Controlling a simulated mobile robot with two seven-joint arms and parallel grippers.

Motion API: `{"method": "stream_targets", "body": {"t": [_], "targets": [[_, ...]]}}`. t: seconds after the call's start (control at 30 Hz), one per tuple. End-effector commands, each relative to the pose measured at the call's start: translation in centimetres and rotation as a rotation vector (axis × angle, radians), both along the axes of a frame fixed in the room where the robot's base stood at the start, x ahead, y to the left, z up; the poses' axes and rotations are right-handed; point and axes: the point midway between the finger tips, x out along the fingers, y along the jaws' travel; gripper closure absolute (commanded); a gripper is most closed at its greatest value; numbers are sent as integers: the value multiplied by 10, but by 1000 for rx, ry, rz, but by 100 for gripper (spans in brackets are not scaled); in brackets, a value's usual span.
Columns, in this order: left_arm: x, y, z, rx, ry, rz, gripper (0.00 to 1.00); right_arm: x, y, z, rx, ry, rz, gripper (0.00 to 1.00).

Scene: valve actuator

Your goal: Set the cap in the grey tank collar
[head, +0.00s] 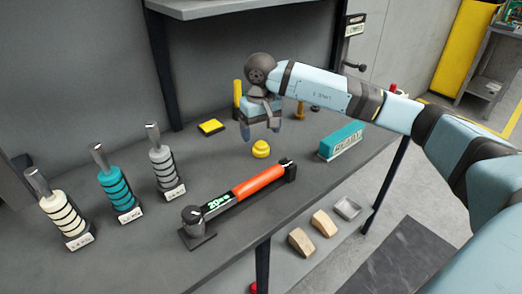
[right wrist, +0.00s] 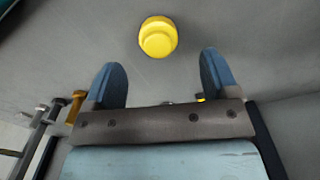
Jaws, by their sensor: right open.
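A yellow cap-like piece (head: 261,149) with a stepped round top stands on the grey bench. My right gripper (head: 262,132) hangs over the bench just behind and above it, open and empty. In the right wrist view the yellow piece (right wrist: 158,37) lies beyond the two blue fingertips (right wrist: 163,68), near the middle between them and touching neither. A grey ringed cylinder (head: 165,170) stands at the left with a label at its foot. An orange tube with a dark grey round end (head: 196,217) lies at the bench front. I cannot tell which grey part is the tank collar. My left gripper is out of view.
A teal ringed cylinder (head: 117,188) and a cream one (head: 62,217) stand at the left. A teal block (head: 342,140) lies to the right, and a yellow pad (head: 211,127) behind. Wedges (head: 301,241) and a small tray (head: 347,208) sit lower, beyond the bench's front edge.

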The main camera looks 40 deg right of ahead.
Motion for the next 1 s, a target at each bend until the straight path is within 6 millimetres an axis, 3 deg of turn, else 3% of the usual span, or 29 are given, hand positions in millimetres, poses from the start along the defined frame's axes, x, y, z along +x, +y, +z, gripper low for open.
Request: {"method": "stream_targets", "body": {"t": [0.23, 0.5, 0.73, 0.97, 1.0], "targets": [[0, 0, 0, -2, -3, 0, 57, 0, -1, -16, 0, 2, 0, 20], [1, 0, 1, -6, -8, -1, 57, 0, -3, -54, 1, 2, 0, 20], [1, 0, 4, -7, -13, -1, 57, 0, -3, -57, 1, -1, 0, 20], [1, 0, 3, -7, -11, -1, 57, 0, -3, -56, 1, -1, 0, 70], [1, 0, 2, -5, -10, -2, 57, 0, -3, -56, 1, -1, 0, 72]]}}
